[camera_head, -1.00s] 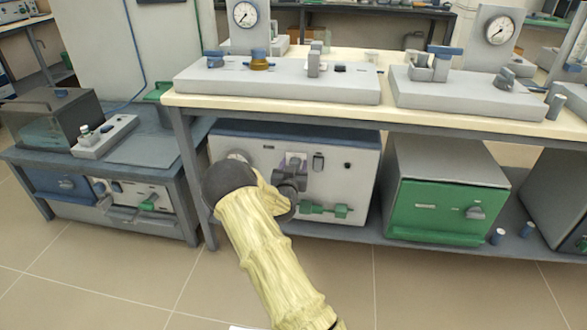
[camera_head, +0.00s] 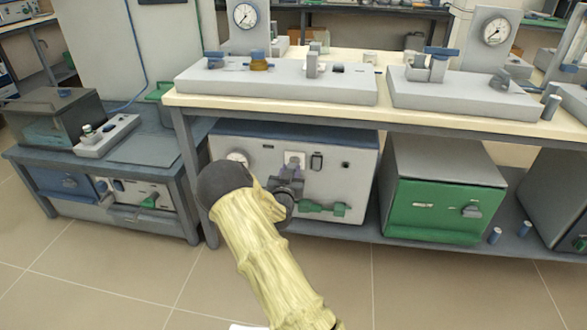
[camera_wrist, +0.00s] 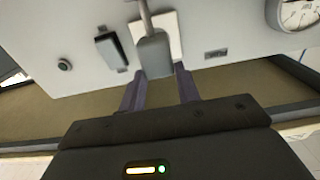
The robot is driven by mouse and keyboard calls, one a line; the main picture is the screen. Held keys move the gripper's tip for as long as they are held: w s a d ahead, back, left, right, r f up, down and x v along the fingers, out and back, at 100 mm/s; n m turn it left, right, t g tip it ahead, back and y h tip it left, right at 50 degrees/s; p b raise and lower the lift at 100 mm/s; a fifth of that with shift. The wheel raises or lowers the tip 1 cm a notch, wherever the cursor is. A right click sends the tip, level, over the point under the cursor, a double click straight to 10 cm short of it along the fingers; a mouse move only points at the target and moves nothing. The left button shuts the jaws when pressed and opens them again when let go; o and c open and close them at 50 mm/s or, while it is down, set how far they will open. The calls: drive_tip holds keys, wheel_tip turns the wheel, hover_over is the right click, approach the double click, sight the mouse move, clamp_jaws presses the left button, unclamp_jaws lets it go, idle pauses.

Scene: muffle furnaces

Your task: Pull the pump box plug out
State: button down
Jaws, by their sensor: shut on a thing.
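The pump box (camera_head: 345,180) is the white-fronted box under the bench in the head view; its front panel (camera_wrist: 60,50) fills the upper wrist view. My gripper (camera_head: 291,172) is in front of this panel. In the wrist view my gripper (camera_wrist: 158,72) is shut on the grey plug (camera_wrist: 154,56), with a purple finger on each side of it. A grey cable runs from the plug towards the top of the wrist view. The pale socket plate (camera_wrist: 174,28) is behind the plug. Whether the plug's pins are still inside is hidden.
A black switch (camera_head: 316,162) and a green valve fitting (camera_head: 325,208) are on the panel close to my gripper. A round gauge (camera_wrist: 298,12) is also on it. The bench top (camera_head: 420,118) overhangs the box. A green-fronted box (camera_head: 433,208) stands to the right.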

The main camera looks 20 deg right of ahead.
drive_tip(key=c, duration=1)
unclamp_jaws()
drive_tip(key=shift+s+a, duration=0.15)
drive_tip(key=p+v, duration=0.4)
drive_tip(key=v, duration=1.3)
drive_tip(key=shift+p, duration=0.3)
